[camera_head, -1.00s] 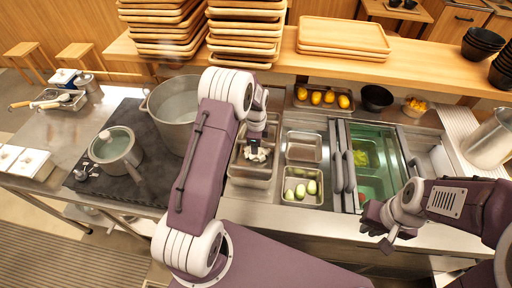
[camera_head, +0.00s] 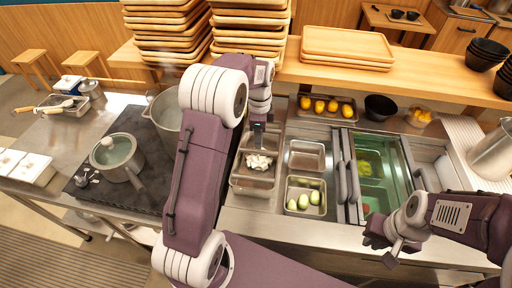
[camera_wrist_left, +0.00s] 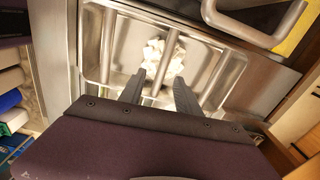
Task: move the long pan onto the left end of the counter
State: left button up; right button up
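Several steel pans are set into the counter. One holds white chunks (camera_head: 259,161), and its steel rim (camera_head: 234,181) shows at the front; I cannot tell which pan is the long one. My left gripper (camera_head: 258,141) is just above and behind the white chunks, pointing down. In the left wrist view my left gripper (camera_wrist_left: 160,92) has its two fingers apart, with a steel bar (camera_wrist_left: 170,50) showing between them over the chunk pan. I see no grip on it. My right gripper (camera_head: 388,248) is in front of the counter on the right; its finger gap is unclear.
A stove with a large pot (camera_head: 166,112) and a lidded saucepan (camera_head: 118,155) stands left. Stacked wooden trays (camera_head: 250,30) stand behind on a shelf. A pan of green vegetables (camera_head: 305,205) is nearby.

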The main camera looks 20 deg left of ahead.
pick_arm(q)
jog(key=s+d+n, duration=0.1)
jog(key=s+n, duration=0.1)
jog(key=s, duration=0.1)
jog(key=s+d+n, duration=0.1)
jog(key=s+n, duration=0.2)
jog(key=s+d+f+n, duration=0.1)
jog(key=s+n, duration=0.2)
jog(key=s, duration=0.1)
jog(key=shift+d+t, duration=0.35)
jog(key=shift+t, duration=0.05)
pick_arm(e)
jog(key=shift+s, duration=0.15)
pick_arm(q)
jog(key=s+d+f+n, duration=0.1)
jog(key=s+f+n, duration=0.1)
jog(key=s+n, duration=0.4)
jog(key=s, duration=0.3)
jog(key=shift+s+d+n, duration=0.2)
jog(key=shift+d+n, duration=0.05)
jog(key=shift+n, duration=0.15)
